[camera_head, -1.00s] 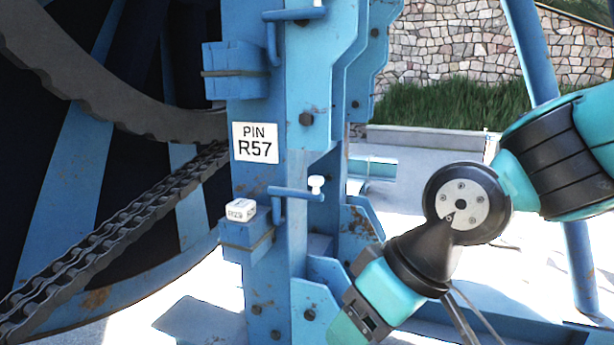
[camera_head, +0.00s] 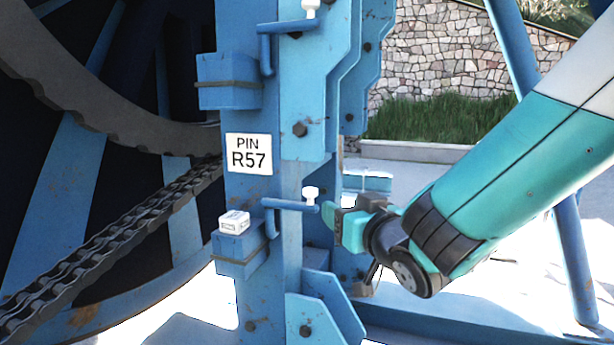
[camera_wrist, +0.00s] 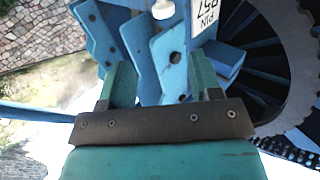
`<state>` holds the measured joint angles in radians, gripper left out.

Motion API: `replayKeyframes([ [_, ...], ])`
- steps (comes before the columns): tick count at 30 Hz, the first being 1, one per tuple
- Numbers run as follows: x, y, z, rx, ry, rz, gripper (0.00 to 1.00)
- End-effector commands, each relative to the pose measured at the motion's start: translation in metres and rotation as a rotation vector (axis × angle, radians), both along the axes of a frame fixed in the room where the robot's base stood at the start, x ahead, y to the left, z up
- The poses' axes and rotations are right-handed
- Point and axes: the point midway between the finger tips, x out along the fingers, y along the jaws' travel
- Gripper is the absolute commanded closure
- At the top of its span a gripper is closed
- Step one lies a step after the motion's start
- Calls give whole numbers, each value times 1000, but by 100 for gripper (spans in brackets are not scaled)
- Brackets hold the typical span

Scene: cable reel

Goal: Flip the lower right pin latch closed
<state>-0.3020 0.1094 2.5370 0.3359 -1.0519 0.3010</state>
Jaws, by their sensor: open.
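The lower right pin latch (camera_head: 288,204) is a blue bent rod with a white knob (camera_head: 311,194) on its right end. Its arm lies roughly horizontal to the right across the blue post, below the PIN R57 label (camera_head: 249,154). My gripper (camera_head: 336,224) is beside the knob, just right of and slightly below it in the head view. It is open and empty, and contact with the latch cannot be told. In the wrist view, the spread fingers (camera_wrist: 162,80) face blue plates, and a white knob (camera_wrist: 162,9) shows at the top edge, beyond the fingertips.
A blue block (camera_head: 240,252) with a small white box (camera_head: 234,221) sits left of the latch. A second latch (camera_head: 286,27) is above. The reel and chain (camera_head: 115,240) fill the left. Bolted blue plates (camera_head: 318,318) stand below; paved ground is open at right.

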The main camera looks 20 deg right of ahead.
Motion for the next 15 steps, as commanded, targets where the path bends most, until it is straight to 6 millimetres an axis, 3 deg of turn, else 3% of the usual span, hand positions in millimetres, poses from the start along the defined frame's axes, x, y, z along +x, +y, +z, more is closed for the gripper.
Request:
replayKeyframes([
  [1, 3, 2, 7, -4, 7, 3, 42],
  [6, 12, 7, 7, -12, 6, 24, 42],
  [15, 73, 14, 7, -6, 3, 18, 42],
])
